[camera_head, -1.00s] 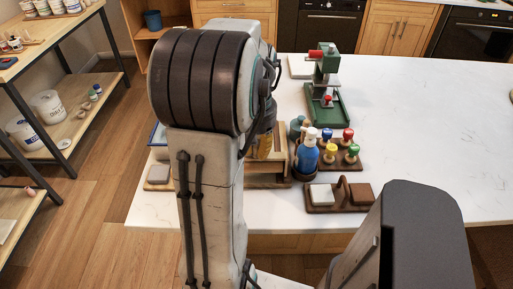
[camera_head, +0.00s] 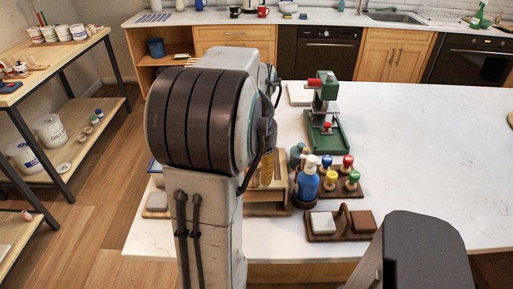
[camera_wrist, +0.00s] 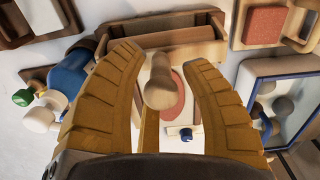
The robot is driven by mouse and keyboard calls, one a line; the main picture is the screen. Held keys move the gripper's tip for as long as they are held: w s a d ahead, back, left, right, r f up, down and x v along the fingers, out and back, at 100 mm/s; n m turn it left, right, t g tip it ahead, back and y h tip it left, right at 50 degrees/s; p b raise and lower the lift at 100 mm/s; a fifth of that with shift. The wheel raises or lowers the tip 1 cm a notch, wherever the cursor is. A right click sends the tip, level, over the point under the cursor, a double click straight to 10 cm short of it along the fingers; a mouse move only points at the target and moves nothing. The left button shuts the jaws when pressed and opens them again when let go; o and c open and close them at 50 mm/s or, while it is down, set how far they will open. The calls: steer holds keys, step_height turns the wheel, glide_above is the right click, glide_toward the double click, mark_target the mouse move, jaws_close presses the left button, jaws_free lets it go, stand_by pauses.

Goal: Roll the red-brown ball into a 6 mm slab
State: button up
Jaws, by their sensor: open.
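My gripper (camera_wrist: 160,95) is open, its two yellow-brown fingers apart in the wrist view. A pale wooden knobbed handle (camera_wrist: 159,88) stands out between the fingers; no contact with them is visible. Behind it lies a red-brown round piece (camera_wrist: 179,98) on a pale surface, partly hidden by the handle. It looks like a flat disc, but its thickness cannot be told. A wooden open box or rack (camera_wrist: 165,38) is just above it. In the head view my arm hides the red-brown piece and most of the gripper.
A blue-rimmed tray (camera_wrist: 251,72) with several roundish lumps lies right in the wrist view. A blue bottle (camera_head: 307,184), colored-knob tools (camera_head: 348,162), a two-block wooden holder (camera_head: 340,236) and a green press (camera_head: 325,130) stand right of my arm. The counter's right side is clear.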

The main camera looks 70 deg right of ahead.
step_height(320, 180, up, 10)
steer(key=shift+f, duration=0.15)
stand_by(0.3)
